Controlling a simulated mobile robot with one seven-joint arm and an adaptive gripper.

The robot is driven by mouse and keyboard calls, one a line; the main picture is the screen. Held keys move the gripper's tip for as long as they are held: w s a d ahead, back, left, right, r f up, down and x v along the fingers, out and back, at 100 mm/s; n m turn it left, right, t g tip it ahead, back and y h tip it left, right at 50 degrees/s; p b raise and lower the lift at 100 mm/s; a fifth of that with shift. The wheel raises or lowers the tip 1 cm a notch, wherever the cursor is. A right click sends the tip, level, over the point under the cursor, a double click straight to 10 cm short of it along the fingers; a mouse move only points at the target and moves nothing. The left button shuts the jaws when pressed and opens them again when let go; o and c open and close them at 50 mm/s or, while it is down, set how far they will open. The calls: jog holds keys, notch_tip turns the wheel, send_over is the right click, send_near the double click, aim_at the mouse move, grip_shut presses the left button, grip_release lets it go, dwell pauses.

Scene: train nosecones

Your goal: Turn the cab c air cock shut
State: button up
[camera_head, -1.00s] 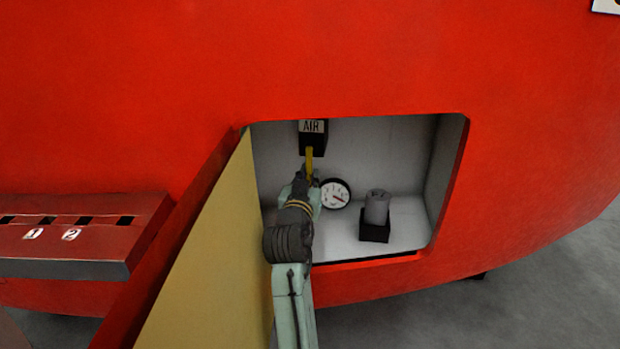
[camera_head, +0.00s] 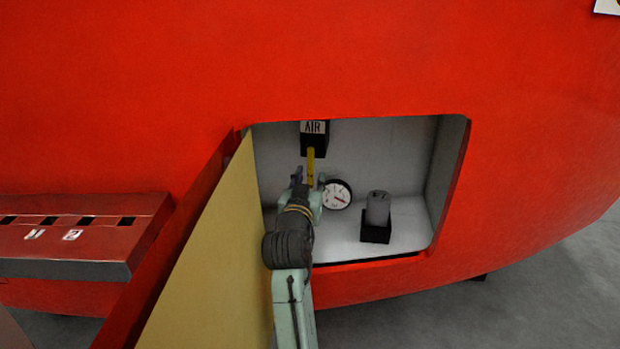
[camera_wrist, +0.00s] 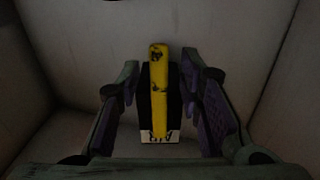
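The air cock is a black block with a white AIR label (camera_head: 314,127) at the top of the open recess. Its yellow handle (camera_head: 311,165) hangs straight down below the block. In the wrist view the yellow handle (camera_wrist: 158,95) stands between the two fingers of my gripper (camera_wrist: 160,95), with the black block behind it. The fingers, with purple pads, are apart, and a gap shows on each side of the handle. In the head view my gripper (camera_head: 308,182) is inside the recess at the handle's lower end, partly hidden by my arm.
A round white gauge (camera_head: 336,194) is just right of my gripper. A grey cylinder on a black base (camera_head: 376,232) stands on the recess floor further right. The open door (camera_head: 205,265) stands left of my arm. The red recess edge surrounds the opening.

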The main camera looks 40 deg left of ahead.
jog(key=v, duration=0.6)
jog(key=shift+s, duration=0.2)
jog(key=shift+d, duration=0.1)
